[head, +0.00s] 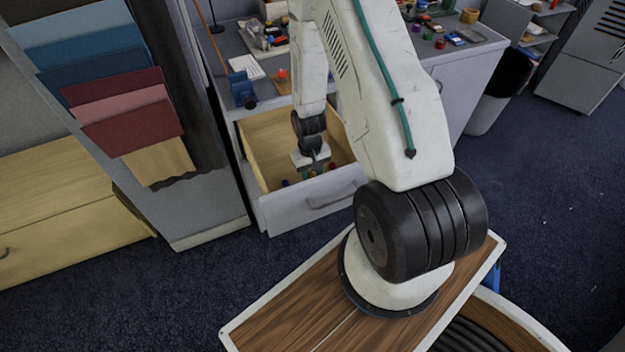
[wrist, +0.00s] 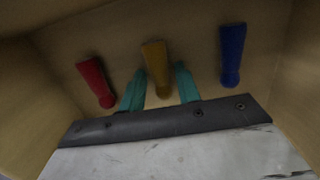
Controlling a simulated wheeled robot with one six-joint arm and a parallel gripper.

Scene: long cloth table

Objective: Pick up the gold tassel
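The gold tassel (wrist: 156,62) lies in the open drawer, between a red one and a blue one in the wrist view. My gripper (wrist: 159,70) is open, with one teal finger on each side of the gold tassel. A small gap shows beside the tassel, and I cannot tell whether either finger touches it. In the head view my gripper (head: 313,169) reaches down into the drawer. The gold tassel is hidden there.
The red tassel (wrist: 95,82) lies just left of the fingers and the blue tassel (wrist: 232,55) to the right. The wooden drawer (head: 262,150) has walls close around my gripper. A cluttered worktop (head: 225,45) stands above it.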

